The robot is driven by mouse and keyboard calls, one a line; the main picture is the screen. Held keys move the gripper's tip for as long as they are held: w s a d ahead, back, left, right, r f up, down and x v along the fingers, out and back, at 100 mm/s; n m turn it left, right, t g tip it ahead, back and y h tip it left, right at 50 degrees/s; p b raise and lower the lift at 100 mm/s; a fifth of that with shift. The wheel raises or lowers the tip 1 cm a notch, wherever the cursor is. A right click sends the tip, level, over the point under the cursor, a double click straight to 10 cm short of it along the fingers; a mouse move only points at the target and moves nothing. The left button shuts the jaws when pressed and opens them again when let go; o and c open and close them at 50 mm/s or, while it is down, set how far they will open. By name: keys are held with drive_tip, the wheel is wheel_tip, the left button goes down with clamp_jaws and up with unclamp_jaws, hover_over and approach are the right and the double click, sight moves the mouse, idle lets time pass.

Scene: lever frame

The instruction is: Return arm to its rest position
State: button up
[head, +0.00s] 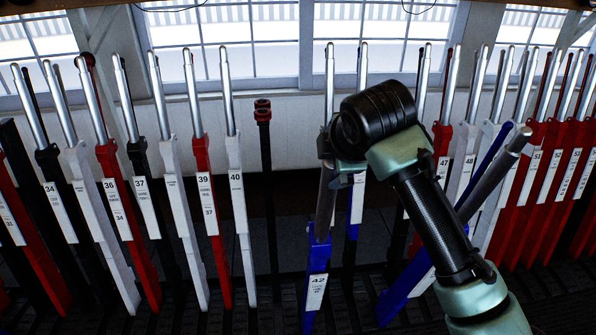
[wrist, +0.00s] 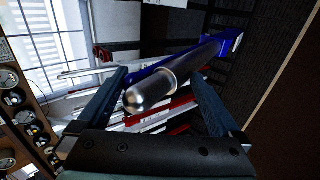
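My gripper (head: 328,152) is partly hidden behind my own wrist in the head view, close to the top of blue lever 42 (head: 315,285). In the wrist view my gripper (wrist: 158,92) has its two dark fingers spread apart. A blue lever with a rounded silver handle (wrist: 150,95) lies between them, its tip toward the camera. I see gaps on both sides of the handle. It looks like lever 42. My arm reaches up from the lower right of the head view, bends at a black joint and comes down toward that lever.
Another blue lever (head: 480,195) leans to the right beside my arm. Upright levers, including white lever 40 (head: 236,180) and red lever 39 (head: 205,180), stand at the left. Red levers (head: 540,170) crowd the right. Windows (head: 250,40) are behind.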

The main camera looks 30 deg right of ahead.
drive_tip(key=shift+s+a+f, duration=0.15)
drive_tip(key=shift+s+f, duration=0.05)
drive_tip(key=shift+f, duration=0.5)
wheel_tip(320, 180, up, 9)
drive_tip(key=s+p, duration=0.1)
drive_tip(key=p, duration=0.6)
drive_tip(key=shift+s+a+r, duration=0.2)
drive_tip(key=shift+s+a, duration=0.1)
drive_tip(key=shift+a, duration=0.05)
